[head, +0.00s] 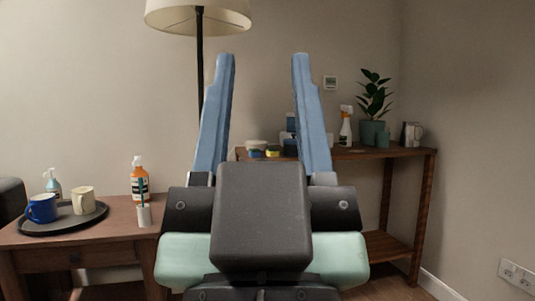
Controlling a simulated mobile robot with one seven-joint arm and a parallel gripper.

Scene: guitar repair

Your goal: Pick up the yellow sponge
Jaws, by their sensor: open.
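The yellow sponge (272,153) looks like a small yellow block with a darker top. My gripper (260,60) has two long blue fingers pointing up in the picture, spread wide apart. Nothing is between them at close range. The sponge is well beyond the gripper, and the gripper's dark body hides part of the shelf table in front of it.
The shelf table (400,152) also holds a spray bottle (345,126), a potted plant (373,105) and a white tub (256,145) beside the sponge. At left, a side table (95,245) bears a tray with mugs and an orange bottle (139,180). A floor lamp (198,15) stands behind.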

